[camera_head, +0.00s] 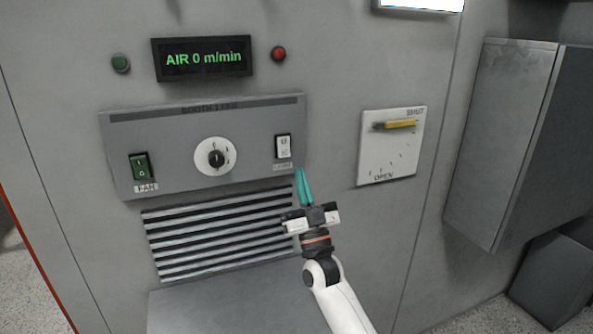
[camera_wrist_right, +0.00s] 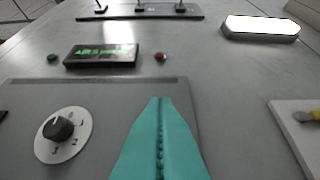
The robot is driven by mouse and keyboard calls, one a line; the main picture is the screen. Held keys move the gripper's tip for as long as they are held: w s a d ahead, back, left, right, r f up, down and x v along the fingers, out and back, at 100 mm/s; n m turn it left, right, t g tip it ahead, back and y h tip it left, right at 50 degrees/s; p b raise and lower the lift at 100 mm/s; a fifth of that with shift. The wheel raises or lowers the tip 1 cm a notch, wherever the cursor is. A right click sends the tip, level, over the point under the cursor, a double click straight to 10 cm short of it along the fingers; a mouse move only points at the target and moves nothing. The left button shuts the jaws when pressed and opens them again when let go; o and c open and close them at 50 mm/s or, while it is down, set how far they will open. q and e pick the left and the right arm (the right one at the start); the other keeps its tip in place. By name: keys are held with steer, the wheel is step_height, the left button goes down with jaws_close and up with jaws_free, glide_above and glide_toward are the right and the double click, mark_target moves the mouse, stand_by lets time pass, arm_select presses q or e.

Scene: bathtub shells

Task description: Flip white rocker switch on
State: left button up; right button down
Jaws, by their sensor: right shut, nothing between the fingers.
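The white rocker switch (camera_head: 283,147) is on the right part of the grey control panel (camera_head: 180,118), with a label reading LIGHT just below it in the head view. My right gripper (camera_head: 299,172) has teal fingers, shut and empty, pointing up just below and right of the switch. I cannot tell whether the tips touch the panel. In the right wrist view the shut fingers (camera_wrist_right: 158,102) lie over the panel, and the switch is not visible there. My left gripper is not in view.
A green FAN rocker (camera_head: 140,166) and a white dial (camera_head: 215,157) share the panel. Above are a display (camera_head: 203,60), a green button (camera_head: 121,63) and a red button (camera_head: 278,53). Right is a white plate with a yellow lever (camera_head: 400,124). Vent slats (camera_head: 215,240) lie below.

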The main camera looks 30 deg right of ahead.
steer(key=shift+s+a+f+b, duration=0.25)
steer(key=shift+s+f, duration=0.3)
steer(key=shift+s, duration=0.35)
steer(key=shift+s+a+f+b, duration=0.1)
steer(key=shift+s+a+f, duration=0.1)
steer(key=shift+s+f, duration=0.5)
steer(key=shift+s+r, duration=0.15)
steer(key=shift+r, duration=0.05)
